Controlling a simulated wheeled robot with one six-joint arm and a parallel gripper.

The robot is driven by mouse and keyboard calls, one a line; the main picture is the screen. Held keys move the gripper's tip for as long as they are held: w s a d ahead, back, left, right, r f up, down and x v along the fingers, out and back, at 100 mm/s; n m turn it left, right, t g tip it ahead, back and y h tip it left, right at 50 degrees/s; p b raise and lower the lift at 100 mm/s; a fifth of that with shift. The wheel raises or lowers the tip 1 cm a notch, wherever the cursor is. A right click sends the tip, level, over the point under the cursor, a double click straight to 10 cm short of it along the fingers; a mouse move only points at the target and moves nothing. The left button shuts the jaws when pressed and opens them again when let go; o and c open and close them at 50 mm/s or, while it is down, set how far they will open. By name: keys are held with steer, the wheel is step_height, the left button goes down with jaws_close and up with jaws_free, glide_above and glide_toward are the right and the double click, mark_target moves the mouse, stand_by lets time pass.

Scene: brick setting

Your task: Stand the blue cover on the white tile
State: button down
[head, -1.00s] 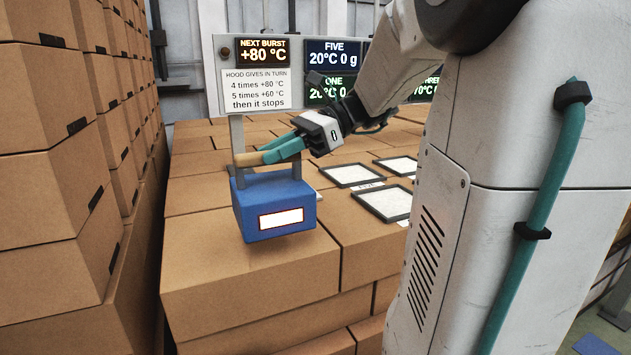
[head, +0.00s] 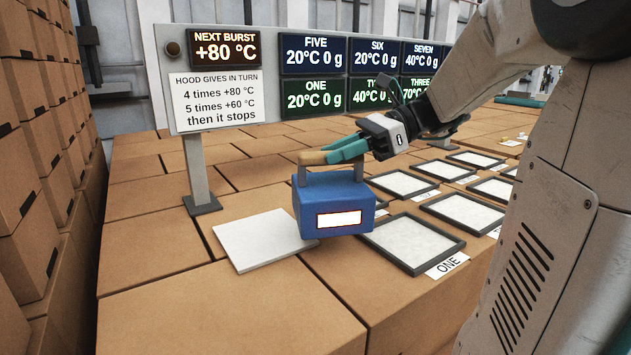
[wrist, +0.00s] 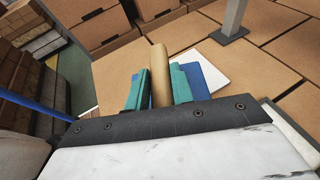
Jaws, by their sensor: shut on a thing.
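The blue cover (head: 334,204) is a box with a white panel on its front and a handle on top. My gripper (head: 330,155) is shut on the handle, and the cover hangs upright from it. In the wrist view the teal fingers (wrist: 160,88) close around the tan handle bar (wrist: 159,72), with part of the blue cover (wrist: 206,84) below. The white tile (head: 250,243) lies flat on the boxes, left of the cover in the head view. The cover overlaps the tile's right edge in the picture; its height above the surface is hard to tell.
A sign board (head: 213,80) on a post (head: 199,175) stands behind the tile. Several dark-framed white trays (head: 412,243) lie to the right, the nearest labelled ONE. Stacked cartons (head: 25,180) rise at the left. Bare box tops lie in front of the tile.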

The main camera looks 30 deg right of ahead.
steer(key=w+a+f, duration=0.4)
steer(key=w+a, duration=0.5)
steer(key=a, duration=0.1)
steer(key=shift+w+f, duration=0.3)
steer(key=shift+w, duration=0.05)
steer(key=shift+f, duration=0.15)
steer(key=c, duration=1.2)
jaws_free()
steer(key=shift+f, duration=0.1)
